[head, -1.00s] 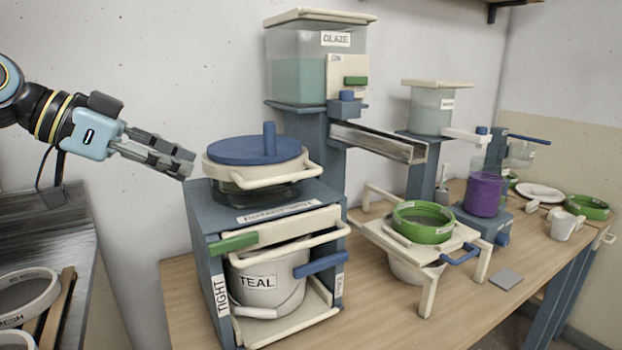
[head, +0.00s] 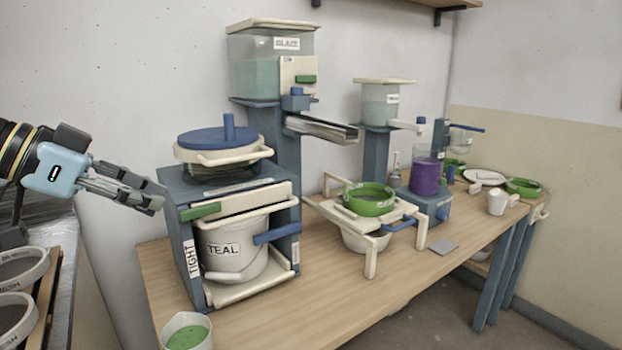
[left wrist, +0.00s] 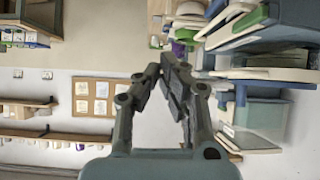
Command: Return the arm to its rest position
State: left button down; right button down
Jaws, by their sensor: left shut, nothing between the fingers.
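My left gripper (head: 140,188) is in the air at the left of the head view, left of the blue-lidded press stand and apart from it. Its fingers are closed together with nothing between them. In the left wrist view the gripper (left wrist: 172,65) also shows shut and empty, with the room seen sideways behind it. My right gripper is in neither view.
The stand (head: 180,245) holds a white bucket labelled TEAL (head: 230,248). A glaze tank (head: 270,70), a green sieve (head: 369,199) and a purple jar (head: 425,177) are along the wooden table (head: 330,290). A cup of green glaze (head: 187,336) is at the front. Sieves (head: 22,265) lie at left.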

pick_arm(q)
jog(key=s+f+n+g+y, duration=0.1)
jog(key=s+f+n+y, duration=0.4)
jog(key=s+f, duration=0.9)
jog(key=s+a+f+n+g+y, duration=0.1)
jog(key=s+a+f+n+y, duration=0.15)
jog(key=s, duration=0.45)
jog(key=s+a+f+n+g+y, duration=0.1)
jog(key=s+a+f+n+y, duration=0.15)
jog(key=s, duration=0.45)
notch_tip(320, 180, down, 32)
jog(key=s+a+g+b, duration=0.1)
jog(key=a+b, duration=0.1)
jog(key=b, duration=0.5)
jog(key=s+a+f+g+b, duration=0.1)
jog(key=s+f+b, duration=0.4)
jog(key=s+f, duration=1.4)
notch_tip(320, 180, down, 4)
jog(key=shift+a+f+h, duration=0.1)
jog(key=shift+a+h, duration=0.1)
jog(key=shift+h, duration=0.1)
